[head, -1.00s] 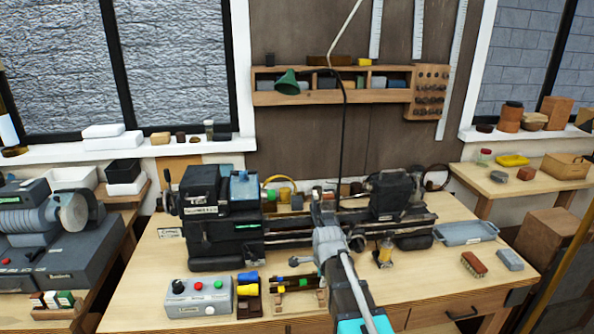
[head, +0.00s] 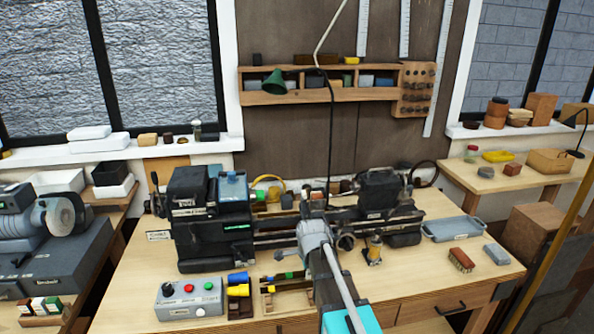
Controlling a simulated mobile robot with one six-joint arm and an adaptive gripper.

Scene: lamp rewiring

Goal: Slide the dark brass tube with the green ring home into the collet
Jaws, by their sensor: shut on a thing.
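The lathe (head: 205,235) stands on the bench with its dark headstock at the left, and the collet is too small and dark to make out. My gripper (head: 309,207) is over the middle of the lathe bed, right of the headstock, seen from behind. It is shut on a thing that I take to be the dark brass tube. My arm and wrist hide the tube, and its green ring cannot be made out there. I cannot tell how far the tube is from the collet or whether it is in line with it.
In front stand a grey control box (head: 189,299) and a wooden rack (head: 284,302) with small coloured parts. The tailstock (head: 380,192) is at the right of the bed. A brush (head: 461,260) and a grey tray (head: 452,229) lie at the right. The bench's front right is fairly clear.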

